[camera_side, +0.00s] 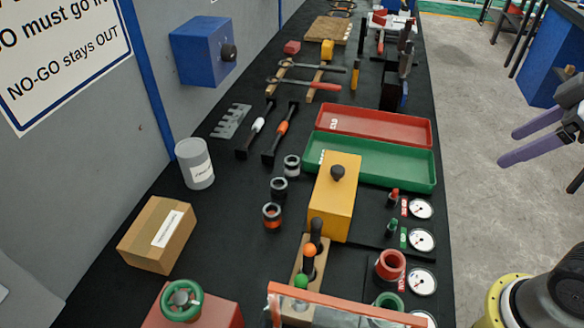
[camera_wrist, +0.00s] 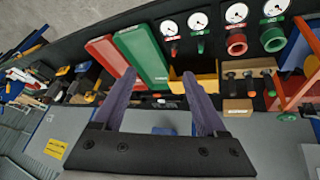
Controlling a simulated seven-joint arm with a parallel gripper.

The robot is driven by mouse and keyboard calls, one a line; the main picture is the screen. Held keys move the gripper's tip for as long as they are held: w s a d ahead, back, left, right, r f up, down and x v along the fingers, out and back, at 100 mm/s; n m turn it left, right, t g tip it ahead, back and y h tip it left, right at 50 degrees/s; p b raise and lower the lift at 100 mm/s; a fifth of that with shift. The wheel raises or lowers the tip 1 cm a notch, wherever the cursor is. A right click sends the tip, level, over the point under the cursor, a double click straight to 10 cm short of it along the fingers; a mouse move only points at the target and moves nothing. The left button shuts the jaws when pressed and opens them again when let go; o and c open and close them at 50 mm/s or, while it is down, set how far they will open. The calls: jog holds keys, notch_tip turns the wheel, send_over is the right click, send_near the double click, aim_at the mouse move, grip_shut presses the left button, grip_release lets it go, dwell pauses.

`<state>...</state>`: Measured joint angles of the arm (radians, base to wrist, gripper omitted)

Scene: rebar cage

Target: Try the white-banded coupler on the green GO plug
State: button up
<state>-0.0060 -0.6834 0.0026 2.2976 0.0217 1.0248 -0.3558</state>
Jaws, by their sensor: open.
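In the side view, three short dark couplers stand in a row on the black bench mat. The far one, which looks white-banded (camera_side: 292,165), stands upright; a darker coupler (camera_side: 279,188) and an orange-banded coupler (camera_side: 272,215) stand nearer. The small green GO plug (camera_side: 391,228) stands by a green label and a dial, right of the yellow box; it also shows in the wrist view (camera_wrist: 200,46). My gripper (camera_side: 522,143) has its purple fingers apart and empty, in the air beyond the bench's right side.
A red NO-GO plug (camera_side: 393,195) stands beside the green one. Red (camera_side: 390,264) and green rings are nearer. Green (camera_side: 380,163) and red trays lie beyond.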

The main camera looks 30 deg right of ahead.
jog(key=w+a+r+n, duration=0.1)
jog(key=w+r+n, duration=0.2)
jog(key=w+r, duration=0.2)
jog(key=n+g+y, duration=0.1)
jog(key=n+g, duration=0.5)
jog(key=n, duration=0.3)
send_over(292, 160)
jog(key=s, duration=0.2)
notch_tip(292, 160, down, 20)
jog(key=f, duration=0.1)
jog(key=shift+w+a+f, duration=0.1)
jog(key=shift+w+f, duration=0.05)
jog(key=shift+f, duration=0.75)
jog(key=shift+w+a+f, duration=0.1)
jog(key=shift+w+f, duration=0.05)
jog(key=shift+f, duration=0.75)
jog(key=shift+w+a+f, duration=0.1)
jog(key=shift+w+f, duration=0.05)
jog(key=shift+f, duration=0.75)
grip_shut()
jog(key=shift+r, duration=0.1)
